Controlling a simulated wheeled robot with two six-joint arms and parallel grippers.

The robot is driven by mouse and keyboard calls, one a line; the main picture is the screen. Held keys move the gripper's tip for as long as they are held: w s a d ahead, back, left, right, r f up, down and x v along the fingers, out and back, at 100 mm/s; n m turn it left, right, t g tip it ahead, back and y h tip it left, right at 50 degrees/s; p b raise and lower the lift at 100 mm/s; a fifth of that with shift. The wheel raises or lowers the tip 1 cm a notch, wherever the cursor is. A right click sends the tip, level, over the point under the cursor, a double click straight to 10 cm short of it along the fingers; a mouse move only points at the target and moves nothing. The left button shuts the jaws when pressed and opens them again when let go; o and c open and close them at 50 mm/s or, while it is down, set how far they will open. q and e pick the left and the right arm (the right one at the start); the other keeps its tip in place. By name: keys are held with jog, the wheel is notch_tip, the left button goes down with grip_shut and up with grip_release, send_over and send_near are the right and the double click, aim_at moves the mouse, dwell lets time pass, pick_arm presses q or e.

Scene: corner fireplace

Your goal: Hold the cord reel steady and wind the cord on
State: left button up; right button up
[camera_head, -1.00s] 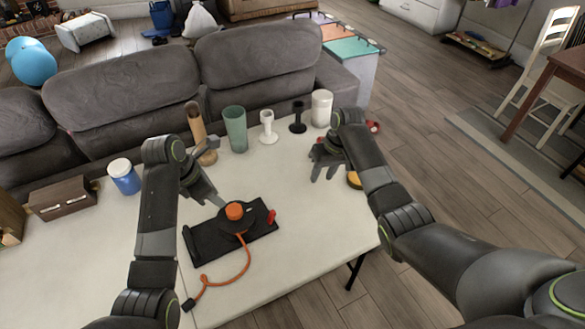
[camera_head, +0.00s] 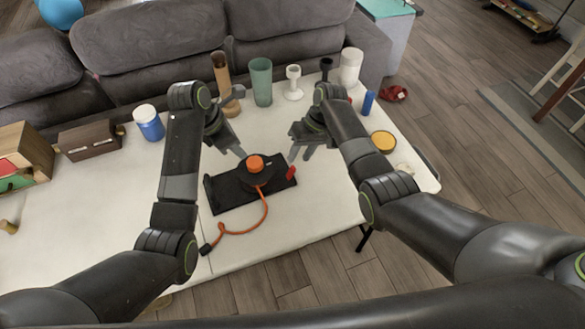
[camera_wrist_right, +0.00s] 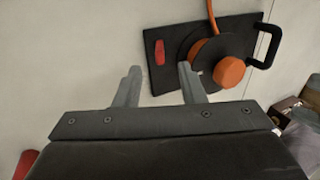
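The cord reel lies on the white table (camera_head: 330,205). It has a black base board (camera_head: 228,196), a round drum with an orange knob (camera_head: 255,163), and a red piece (camera_head: 291,173) at the right end. The orange cord (camera_head: 264,212) trails off the drum toward the front edge and ends in a black plug (camera_head: 206,249). My left gripper (camera_head: 229,150) is just behind and left of the knob, its fingers apart. My right gripper (camera_head: 301,155) is open and empty above the red end. In the right wrist view its fingers (camera_wrist_right: 158,84) are apart beside the red piece (camera_wrist_right: 160,52) and drum.
Behind the reel stand a green cup (camera_head: 261,82), a white goblet (camera_head: 293,84) and a white cylinder (camera_head: 350,68). A blue jar (camera_head: 149,126) and a brown box (camera_head: 90,138) are at left. A yellow-topped round item (camera_head: 383,141) is at right. The front right table is clear.

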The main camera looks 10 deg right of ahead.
aim_at(294, 167)
jog(key=shift+x, duration=3.55)
jog(key=shift+c, duration=0.5)
